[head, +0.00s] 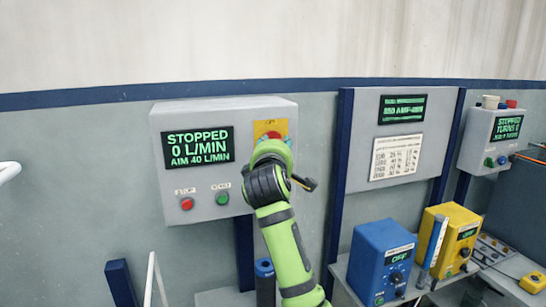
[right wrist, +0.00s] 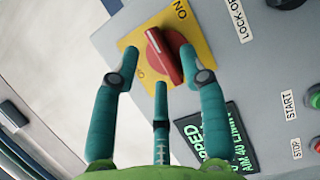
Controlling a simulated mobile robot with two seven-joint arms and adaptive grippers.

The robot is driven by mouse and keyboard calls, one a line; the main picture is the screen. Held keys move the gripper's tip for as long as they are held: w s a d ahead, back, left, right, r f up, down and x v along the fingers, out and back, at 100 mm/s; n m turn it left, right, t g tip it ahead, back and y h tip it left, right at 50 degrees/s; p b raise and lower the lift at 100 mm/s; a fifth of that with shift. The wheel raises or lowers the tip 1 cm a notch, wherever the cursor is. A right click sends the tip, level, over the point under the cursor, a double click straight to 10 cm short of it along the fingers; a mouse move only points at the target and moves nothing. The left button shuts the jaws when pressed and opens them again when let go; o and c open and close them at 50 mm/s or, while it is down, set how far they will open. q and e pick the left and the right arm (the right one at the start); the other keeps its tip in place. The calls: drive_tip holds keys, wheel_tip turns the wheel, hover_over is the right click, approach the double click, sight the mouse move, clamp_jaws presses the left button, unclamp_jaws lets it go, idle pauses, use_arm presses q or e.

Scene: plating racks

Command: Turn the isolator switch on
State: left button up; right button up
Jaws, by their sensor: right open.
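The isolator switch is a red rotary handle (right wrist: 163,56) on a yellow plate (right wrist: 190,28), at the upper right of a grey control box (head: 215,110). In the right wrist view the plate's ON label is at the upper right; another label at the lower left is partly hidden. The handle lies slanted, along neither label clearly. My right gripper (right wrist: 159,62) is open, with teal fingers on either side of the handle and a third finger below it. Contact cannot be told. In the head view the gripper (head: 271,146) covers most of the switch. My left gripper is out of view.
The box's green display (head: 198,147) reads STOPPED, 0 L/MIN, AIM 40 L/MIN. Below it are a red button (head: 187,204) and a green button (head: 222,198). Blue (head: 375,265) and yellow (head: 446,250) units stand right of my arm.

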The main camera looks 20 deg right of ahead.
drive_tip(key=v, duration=0.9)
drive_tip(key=shift+s, duration=0.35)
drive_tip(key=shift+a, duration=0.1)
